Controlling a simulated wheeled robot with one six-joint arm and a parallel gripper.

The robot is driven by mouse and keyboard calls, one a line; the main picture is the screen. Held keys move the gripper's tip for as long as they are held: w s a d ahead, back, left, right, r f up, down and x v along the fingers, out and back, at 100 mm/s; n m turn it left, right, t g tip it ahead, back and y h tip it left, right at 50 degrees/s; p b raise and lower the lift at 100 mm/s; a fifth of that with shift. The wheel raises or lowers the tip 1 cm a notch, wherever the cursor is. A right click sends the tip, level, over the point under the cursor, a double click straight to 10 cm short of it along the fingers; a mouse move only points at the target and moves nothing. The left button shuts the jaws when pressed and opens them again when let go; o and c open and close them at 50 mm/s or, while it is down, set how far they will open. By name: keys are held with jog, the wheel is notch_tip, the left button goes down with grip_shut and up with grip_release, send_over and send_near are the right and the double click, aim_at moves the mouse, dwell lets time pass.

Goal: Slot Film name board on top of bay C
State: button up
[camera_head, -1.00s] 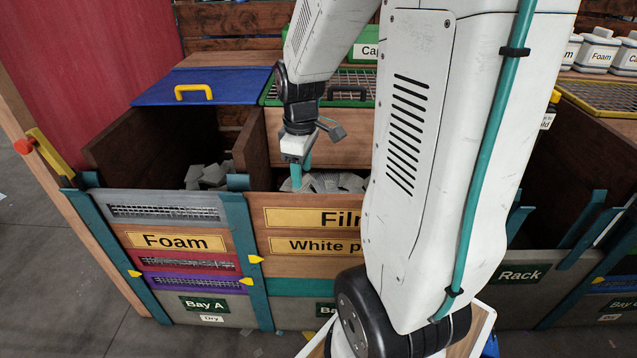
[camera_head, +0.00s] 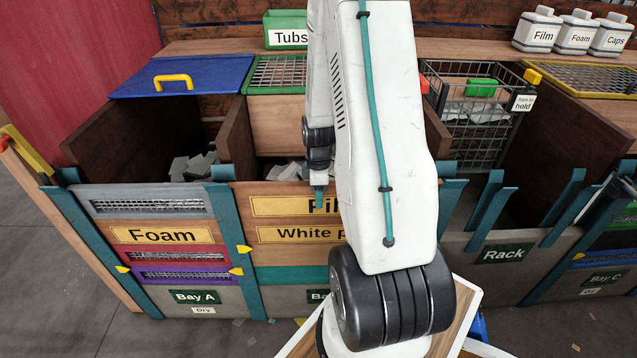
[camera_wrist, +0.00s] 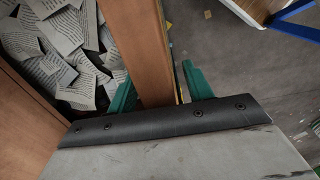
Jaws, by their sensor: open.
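The Film name board (camera_head: 290,206) is a wooden plank with a yellow label. It is the top board in the front of the middle bay, and my arm covers part of its lettering. My gripper (camera_head: 318,200) is at this board's top edge. In the wrist view, the open teal fingers (camera_wrist: 157,85) stand on either side of a brown plank's top edge (camera_wrist: 148,40), not visibly closed on it. Bay C (camera_head: 604,279) is at the far right edge, only partly in view, with green and blue boards in its front.
Printed scraps (camera_wrist: 65,45) lie in the bay behind the plank. The White p... board (camera_head: 290,235) is just below Film. Bay A (camera_head: 193,297) is to the left. An open Rack bay (camera_head: 503,254) with upright teal posts and a wire basket (camera_head: 475,110) are to the right.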

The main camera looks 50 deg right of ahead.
jog(key=shift+f, duration=0.65)
grip_shut()
dwell(0.9)
jog(key=c, duration=0.9)
grip_release()
grip_shut()
